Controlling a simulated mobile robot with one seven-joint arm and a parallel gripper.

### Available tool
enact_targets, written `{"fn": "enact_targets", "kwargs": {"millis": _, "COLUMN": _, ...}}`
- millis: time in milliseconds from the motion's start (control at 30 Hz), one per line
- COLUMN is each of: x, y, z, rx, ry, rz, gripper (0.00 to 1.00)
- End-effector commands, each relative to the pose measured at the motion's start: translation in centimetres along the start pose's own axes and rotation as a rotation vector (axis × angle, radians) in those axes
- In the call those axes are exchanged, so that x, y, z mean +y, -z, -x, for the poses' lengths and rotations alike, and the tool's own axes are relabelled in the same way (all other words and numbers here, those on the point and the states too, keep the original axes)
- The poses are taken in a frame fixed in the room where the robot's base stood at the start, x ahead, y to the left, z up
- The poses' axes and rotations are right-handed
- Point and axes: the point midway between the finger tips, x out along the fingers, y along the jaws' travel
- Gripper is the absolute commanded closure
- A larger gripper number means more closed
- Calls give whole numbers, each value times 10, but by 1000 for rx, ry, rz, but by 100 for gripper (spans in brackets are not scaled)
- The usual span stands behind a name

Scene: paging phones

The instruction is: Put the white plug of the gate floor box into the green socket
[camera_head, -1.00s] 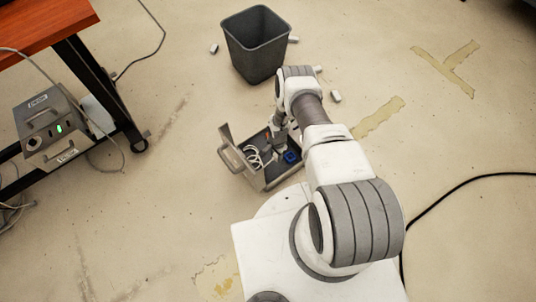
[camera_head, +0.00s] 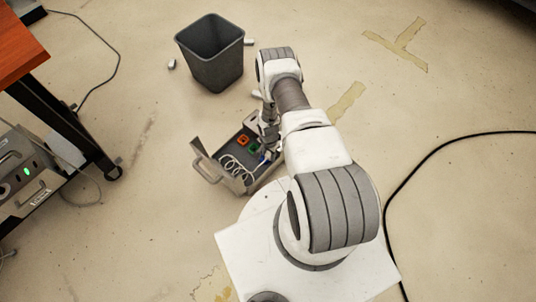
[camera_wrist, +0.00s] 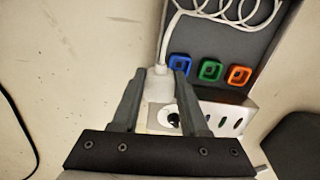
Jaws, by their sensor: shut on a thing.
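The open grey floor box (camera_head: 207,174) stands on the floor with its lid raised at the left. In the wrist view, a blue socket (camera_wrist: 180,65), the green socket (camera_wrist: 210,70) and an orange socket (camera_wrist: 239,75) sit in a row. The green socket also shows in the head view (camera_head: 253,149). My gripper (camera_wrist: 157,84) is shut on the white plug (camera_wrist: 158,88), just left of the blue socket and apart from the green one. The plug's cable runs up to a white coil (camera_wrist: 230,10). The plug's front end is hard to make out.
A dark bin (camera_head: 212,60) stands behind the box, with small white pieces near it. A desk with a grey unit (camera_head: 22,175) is at the left. A black cable (camera_head: 425,160) lies on the floor at the right.

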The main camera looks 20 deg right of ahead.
Motion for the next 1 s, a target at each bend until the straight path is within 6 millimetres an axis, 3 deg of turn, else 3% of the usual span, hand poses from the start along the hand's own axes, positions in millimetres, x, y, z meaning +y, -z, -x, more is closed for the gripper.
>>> {"fn": "enact_targets", "kwargs": {"millis": 433, "x": -58, "y": 13, "z": -6, "rx": 3, "ry": 4, "rz": 3, "gripper": 100}}
{"fn": "enact_targets", "kwargs": {"millis": 800, "x": -106, "y": 25, "z": 0, "rx": 2, "ry": 3, "rz": 2, "gripper": 100}}
{"fn": "enact_targets", "kwargs": {"millis": 1000, "x": -117, "y": 26, "z": 0, "rx": 0, "ry": 1, "rz": 1, "gripper": 100}}
